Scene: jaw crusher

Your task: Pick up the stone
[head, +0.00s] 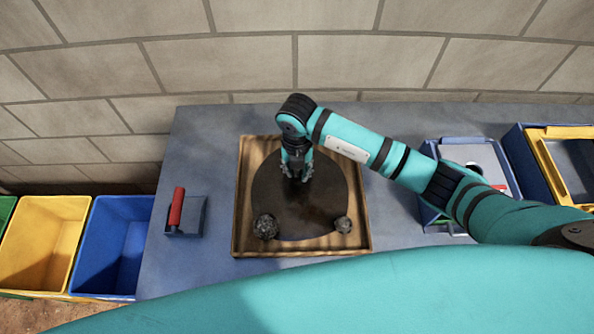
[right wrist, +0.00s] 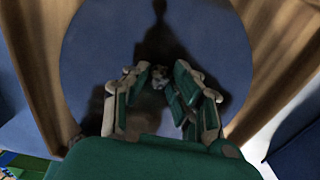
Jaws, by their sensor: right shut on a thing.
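My right gripper (head: 297,174) points down over the dark round surface inside a wooden-rimmed tray (head: 366,205). In the right wrist view its fingers (right wrist: 160,80) are closed on a small stone (right wrist: 159,77), mostly hidden between the fingertips. In the head view the gripper covers that stone. I cannot tell whether it touches the surface below. Two other grey stones lie in the tray's near part: a larger one (head: 265,226) at left and a smaller one (head: 343,224) at right. My left gripper is not in view.
A yellow bin (head: 45,208) and a blue bin (head: 125,215) stand off the table's left side. A yellow-rimmed container (head: 565,132) is at right. A brick wall stands behind.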

